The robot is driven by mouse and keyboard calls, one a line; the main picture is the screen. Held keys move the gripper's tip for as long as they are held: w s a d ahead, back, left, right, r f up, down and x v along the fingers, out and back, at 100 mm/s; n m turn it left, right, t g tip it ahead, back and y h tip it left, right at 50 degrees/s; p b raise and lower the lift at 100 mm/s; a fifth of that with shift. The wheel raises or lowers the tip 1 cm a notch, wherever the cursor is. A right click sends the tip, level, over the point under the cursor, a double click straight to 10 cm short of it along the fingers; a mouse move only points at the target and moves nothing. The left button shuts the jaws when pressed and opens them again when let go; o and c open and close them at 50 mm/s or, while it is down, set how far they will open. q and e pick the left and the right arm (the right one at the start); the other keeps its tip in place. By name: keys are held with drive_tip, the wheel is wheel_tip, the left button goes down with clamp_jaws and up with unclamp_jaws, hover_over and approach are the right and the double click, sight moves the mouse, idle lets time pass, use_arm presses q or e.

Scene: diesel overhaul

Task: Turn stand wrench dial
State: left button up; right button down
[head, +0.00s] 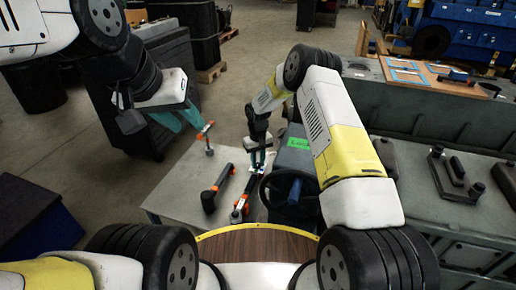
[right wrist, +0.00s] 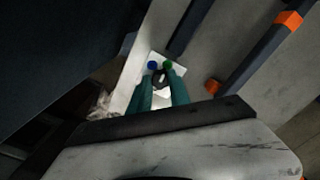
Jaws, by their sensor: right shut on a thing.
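A dark tool with orange parts (head: 240,207), likely the wrench, lies on the grey table below my right gripper. My right gripper (head: 259,150) points down at its upper end. In the right wrist view my right gripper's teal fingers (right wrist: 163,90) are shut on a small dark round piece (right wrist: 160,78), likely the dial. A pale plate with a blue and a green spot lies around the fingertips. My left gripper (head: 183,119) is in the air at the left, its two teal fingers apart. An orange-topped upright piece (head: 207,134) shows just beyond its fingertips; I cannot tell whether they touch.
A second black and orange tool (head: 212,192) lies beside the first, to its left. The grey table (head: 176,198) has bare room at its left. A dark steering-wheel-like ring (head: 290,195) and a large grey engine block (head: 440,130) stand at the right.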

sight(258, 164)
drive_tip(key=shift+m, duration=0.5)
drive_tip(key=c, duration=1.2)
unclamp_jaws()
drive_tip(key=shift+r, duration=3.85)
